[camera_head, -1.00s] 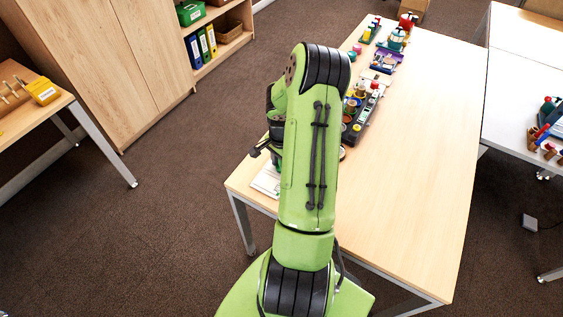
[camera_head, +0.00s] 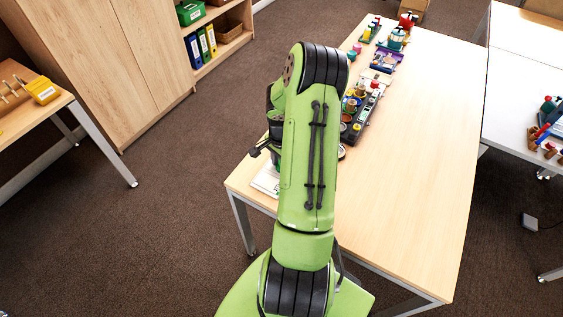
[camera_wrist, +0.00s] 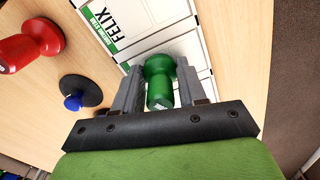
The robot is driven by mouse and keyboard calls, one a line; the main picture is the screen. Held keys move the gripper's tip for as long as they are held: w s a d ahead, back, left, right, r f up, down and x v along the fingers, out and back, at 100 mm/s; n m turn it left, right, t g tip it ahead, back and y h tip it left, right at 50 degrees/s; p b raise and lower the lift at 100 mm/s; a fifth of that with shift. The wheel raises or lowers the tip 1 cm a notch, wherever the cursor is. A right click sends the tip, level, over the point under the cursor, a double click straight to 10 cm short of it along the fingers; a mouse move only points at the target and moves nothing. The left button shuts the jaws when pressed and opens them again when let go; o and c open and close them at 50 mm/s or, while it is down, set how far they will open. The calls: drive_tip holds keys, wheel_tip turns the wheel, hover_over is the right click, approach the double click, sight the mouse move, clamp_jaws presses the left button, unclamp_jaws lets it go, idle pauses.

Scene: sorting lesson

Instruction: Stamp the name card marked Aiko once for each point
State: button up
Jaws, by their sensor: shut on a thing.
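My gripper (camera_wrist: 160,86) is shut on a green stamp (camera_wrist: 159,94) with a rounded handle. In the wrist view the stamp is over white cards or sheets with black lines. One white card (camera_wrist: 131,18) reads FELIX beside a green band. No card marked Aiko can be read; the gripper and stamp cover part of the paper. I cannot tell whether the stamp touches it. In the head view my arm hides the stamp, and a corner of the white paper (camera_head: 265,181) shows at the table's left edge.
A red stamp (camera_wrist: 28,46) and a black disc with a blue knob (camera_wrist: 82,93) are left of the cards in the wrist view. A dark tray (camera_head: 362,124) and other small items line the table's left side. The wooden table (camera_head: 425,170) is clear on the right.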

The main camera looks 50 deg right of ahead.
drive_tip(key=shift+f, duration=0.1)
drive_tip(key=shift+r+p, duration=2.6)
drive_tip(key=shift+r, duration=0.95)
